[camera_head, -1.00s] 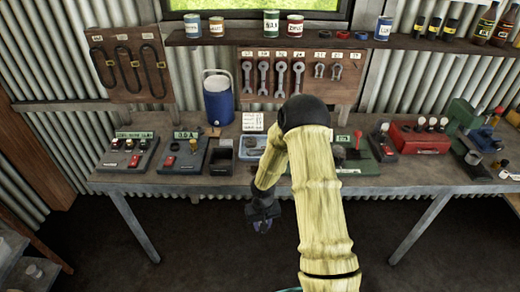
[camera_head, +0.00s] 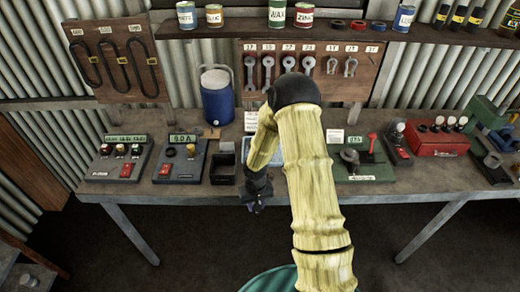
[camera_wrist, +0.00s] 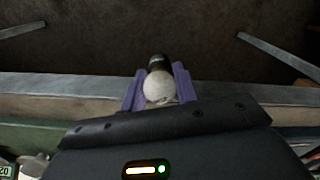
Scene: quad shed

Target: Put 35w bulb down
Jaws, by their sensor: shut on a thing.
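In the wrist view, a bulb (camera_wrist: 158,90) with a round whitish globe and a dark base sits between the purple fingers of my gripper (camera_wrist: 158,84). The gripper is shut on it. The dark base points away, toward the top of that picture. In the head view, my gripper (camera_head: 256,207) hangs at the front edge of the grey workbench (camera_head: 330,197), near its middle. The bulb is too dark and small to make out there. My arm hides part of the bench behind it.
A red bulb rack (camera_head: 437,143) holds several bulbs at the right. A single bulb (camera_head: 398,129) stands on a tester left of it. Two grey meter boxes (camera_head: 118,160) (camera_head: 180,163), an open dark box (camera_head: 222,166) and a blue cooler (camera_head: 217,98) stand on the left half. Clear bench is scarce.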

